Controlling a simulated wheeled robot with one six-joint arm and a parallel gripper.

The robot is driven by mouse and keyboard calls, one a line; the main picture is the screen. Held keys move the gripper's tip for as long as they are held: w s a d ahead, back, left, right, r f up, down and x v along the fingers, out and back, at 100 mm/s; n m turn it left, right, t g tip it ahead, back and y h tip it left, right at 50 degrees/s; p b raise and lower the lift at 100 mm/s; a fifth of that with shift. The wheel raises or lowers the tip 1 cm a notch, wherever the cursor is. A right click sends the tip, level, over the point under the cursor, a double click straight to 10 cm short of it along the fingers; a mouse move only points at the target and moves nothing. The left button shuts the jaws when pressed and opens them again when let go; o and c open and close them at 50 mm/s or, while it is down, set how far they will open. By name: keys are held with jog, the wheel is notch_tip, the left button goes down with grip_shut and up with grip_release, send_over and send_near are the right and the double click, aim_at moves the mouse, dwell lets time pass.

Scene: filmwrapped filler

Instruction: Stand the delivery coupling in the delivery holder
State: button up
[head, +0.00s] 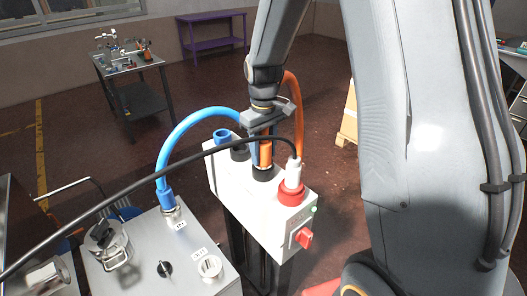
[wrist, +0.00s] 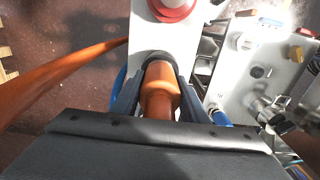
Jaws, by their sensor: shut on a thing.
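The orange coupling (head: 265,153), which I take as the delivery coupling, is upright with an orange hose (head: 296,105) arching from above it. My gripper (head: 267,132) is shut on it from above. In the wrist view, the coupling (wrist: 160,95) lies between the two fingers of my gripper (wrist: 157,78). Its lower end meets a black ring-shaped holder (head: 263,174) on top of the white box; the holder also shows in the wrist view (wrist: 155,56). How deep the coupling sits is hidden.
The white box (head: 235,185) also carries a black holder (head: 240,153), a blue fitting (head: 222,135), a red socket (head: 291,193) and a red switch (head: 304,238). A black cable (head: 130,185) crosses in front.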

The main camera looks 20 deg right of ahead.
jog(key=shift+f, duration=0.3)
dwell(0.6)
jog(key=o, duration=1.5)
